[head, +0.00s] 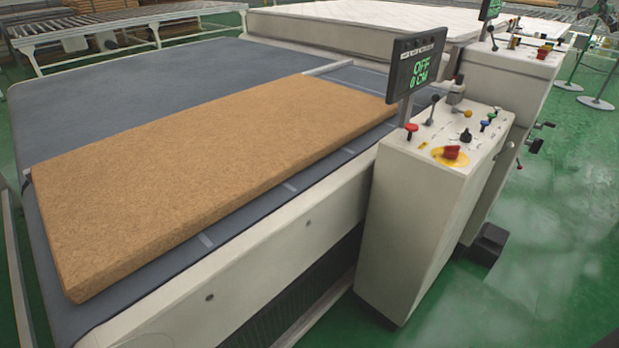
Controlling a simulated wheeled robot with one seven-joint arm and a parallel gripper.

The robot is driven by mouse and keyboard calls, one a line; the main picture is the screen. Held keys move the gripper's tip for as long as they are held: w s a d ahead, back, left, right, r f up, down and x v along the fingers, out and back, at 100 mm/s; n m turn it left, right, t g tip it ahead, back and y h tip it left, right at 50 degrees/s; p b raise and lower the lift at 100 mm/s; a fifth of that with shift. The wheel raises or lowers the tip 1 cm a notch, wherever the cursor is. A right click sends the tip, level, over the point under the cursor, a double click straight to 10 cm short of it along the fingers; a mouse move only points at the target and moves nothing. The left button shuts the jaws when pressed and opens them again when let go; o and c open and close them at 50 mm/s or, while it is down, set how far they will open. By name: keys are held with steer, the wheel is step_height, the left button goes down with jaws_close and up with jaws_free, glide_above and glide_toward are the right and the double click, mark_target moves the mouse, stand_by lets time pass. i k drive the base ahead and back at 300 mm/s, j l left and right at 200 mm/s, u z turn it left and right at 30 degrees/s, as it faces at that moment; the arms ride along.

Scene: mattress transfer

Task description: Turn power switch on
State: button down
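A white control box (410,215) stands at the right side of a conveyor table. On its sloped top is a red rotary knob (451,153) on a round yellow plate, which looks like the power switch; its exact setting is too small to tell. A dark display (418,70) on a post above the box reads "OFF" and "0 CM" in green. Also on the panel are a red button (411,127), a black knob (466,136), a black-topped lever (432,110) and small blue and green knobs. My gripper is not in view.
A brown mattress slab (200,175) lies on the grey conveyor bed (130,88). A second white control box (510,75) stands behind the first, with a white mattress (370,27) further back.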

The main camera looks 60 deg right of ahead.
mark_target(451, 152)
steer(key=z, duration=2.05)
